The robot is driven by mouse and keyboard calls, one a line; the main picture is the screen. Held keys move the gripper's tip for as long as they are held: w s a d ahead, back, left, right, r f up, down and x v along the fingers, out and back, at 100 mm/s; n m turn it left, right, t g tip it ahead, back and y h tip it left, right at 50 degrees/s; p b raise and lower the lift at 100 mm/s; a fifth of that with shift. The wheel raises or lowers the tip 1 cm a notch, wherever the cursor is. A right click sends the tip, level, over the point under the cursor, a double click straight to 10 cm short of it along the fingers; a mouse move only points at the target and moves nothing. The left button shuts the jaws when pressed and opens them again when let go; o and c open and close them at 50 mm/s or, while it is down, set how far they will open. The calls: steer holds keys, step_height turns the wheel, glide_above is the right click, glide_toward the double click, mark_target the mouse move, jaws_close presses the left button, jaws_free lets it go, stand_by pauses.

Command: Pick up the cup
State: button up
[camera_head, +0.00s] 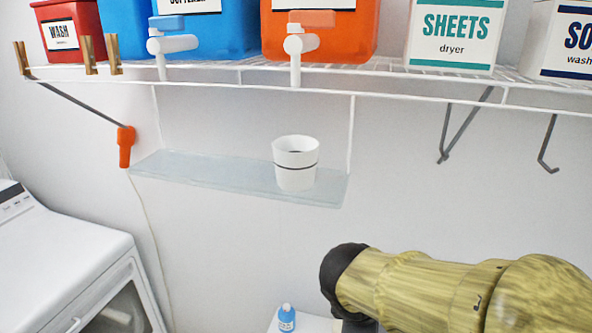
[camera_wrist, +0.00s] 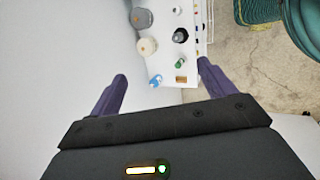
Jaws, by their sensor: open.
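The cup (camera_head: 296,165) is white with a thin dark line around it. It stands upright on the right part of a glass shelf (camera_head: 200,173) against the wall, in the head view. My arm comes in from the lower right of the head view, below and to the right of the cup. My gripper (camera_wrist: 160,88) shows in the wrist view with its two purple fingers wide apart and nothing between them. The fingers are apart from the cup, and the cup is not identifiable in the wrist view.
A white wire shelf (camera_head: 380,85) above the cup holds a blue container (camera_head: 125,30), an orange container (camera_head: 345,40) and white boxes. A white machine (camera_head: 75,260) stands at lower left. A white surface (camera_wrist: 185,75) with several bottles shows below. The wall around the cup is clear.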

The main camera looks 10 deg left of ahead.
steer(key=s+a+r+n+t, duration=0.4)
steer(key=a+r+n, duration=0.1)
steer(key=r, duration=0.4)
steer(key=s+a+r+n+t, duration=0.4)
steer(key=r+n, duration=0.3)
steer(key=r, duration=0.3)
steer(key=s+a+r+n+t+y+b, duration=0.1)
steer(key=s+a+r+n+t, duration=0.3)
steer(key=r, duration=0.5)
steer(key=shift+s+a+r+n, duration=0.15)
steer(key=shift+s+a+n, duration=0.3)
steer(key=shift+a+n, duration=0.55)
steer(key=shift+w+d, duration=0.1)
steer(key=shift+w, duration=0.05)
steer(key=p, duration=0.4)
glide_toward(293, 172)
steer(key=w, duration=0.5)
steer(key=shift+w+d+f, duration=0.15)
steer(key=shift+d+f, duration=0.05)
steer(key=shift+d, duration=0.05)
steer(key=shift+w+f, duration=0.15)
steer(key=shift+w, duration=0.1)
